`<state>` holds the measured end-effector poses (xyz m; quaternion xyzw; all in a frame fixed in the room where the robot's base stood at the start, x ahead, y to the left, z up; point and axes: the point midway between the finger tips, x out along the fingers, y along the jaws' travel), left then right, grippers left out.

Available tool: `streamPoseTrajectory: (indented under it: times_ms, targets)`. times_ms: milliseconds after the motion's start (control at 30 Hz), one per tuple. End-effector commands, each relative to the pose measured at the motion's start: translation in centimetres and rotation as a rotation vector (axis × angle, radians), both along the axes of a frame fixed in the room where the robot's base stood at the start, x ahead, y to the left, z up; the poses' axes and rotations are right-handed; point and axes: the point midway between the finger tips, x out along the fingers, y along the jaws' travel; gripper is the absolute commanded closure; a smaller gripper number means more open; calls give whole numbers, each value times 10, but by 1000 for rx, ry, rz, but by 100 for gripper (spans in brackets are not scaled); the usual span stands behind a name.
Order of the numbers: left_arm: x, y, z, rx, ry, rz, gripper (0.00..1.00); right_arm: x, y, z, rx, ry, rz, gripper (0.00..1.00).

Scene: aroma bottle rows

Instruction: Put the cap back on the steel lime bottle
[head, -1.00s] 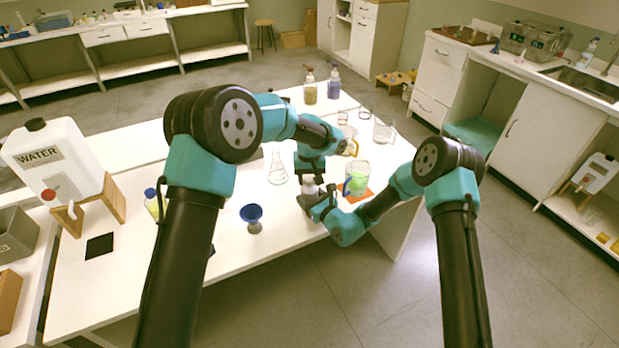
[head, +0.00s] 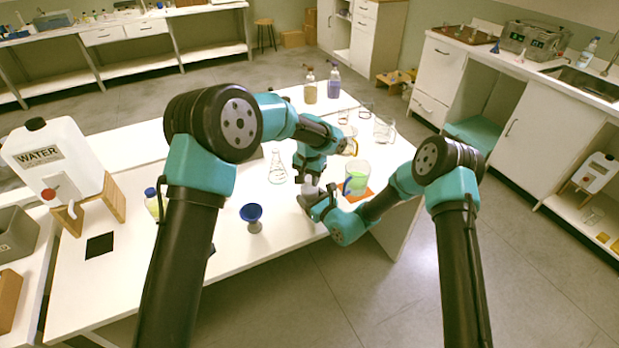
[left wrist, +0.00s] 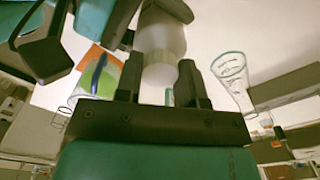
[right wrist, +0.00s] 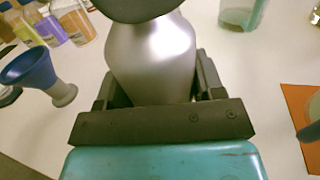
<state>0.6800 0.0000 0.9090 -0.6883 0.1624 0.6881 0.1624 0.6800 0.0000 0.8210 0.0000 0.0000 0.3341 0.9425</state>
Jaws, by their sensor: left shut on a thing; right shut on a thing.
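The steel bottle (right wrist: 150,55) stands upright between the fingers of my right gripper (right wrist: 155,90), which is shut on its body. In the head view the bottle is small and partly covered by both grippers. My left gripper (left wrist: 160,85) is directly above or at the bottle's top, shut on a small pale thing (left wrist: 158,76), likely the cap, mostly hidden by the fingers. In the left wrist view the grey bottle (left wrist: 160,42) lies just beyond those fingers. A dark rounded shape covers the bottle's top in the right wrist view, so I cannot tell whether cap and neck touch.
A beaker with green liquid (head: 358,172) stands on an orange mat (head: 362,193), right of the grippers. A conical flask (head: 278,172) and a blue funnel (head: 252,212) stand to the left. More glassware and two bottles stand behind. The front-left table is mostly clear.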

Motion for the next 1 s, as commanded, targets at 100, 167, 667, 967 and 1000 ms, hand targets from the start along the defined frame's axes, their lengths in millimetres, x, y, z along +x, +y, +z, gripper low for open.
streamPoseTrajectory:
  times_ms: [100, 167, 667, 967, 1000]
  targets:
    - [0, 0, 0, 0, 0, -157, 93, 0, 0, 0, 0, 0, 0, 100]
    - [0, 0, 0, 0, 0, -237, 93, 0, 0, 0, 0, 0, 0, 100]
    - [0, 0, 0, 0, 0, -456, 48, 0, 0, 0, 0, 0, 0, 100]
    - [0, 0, 0, 0, 0, -454, 35, 0, 0, 0, 0, 0, 0, 100]
    - [0, 0, 0, 0, 0, -454, 35, 0, 0, 0, 0, 0, 0, 100]
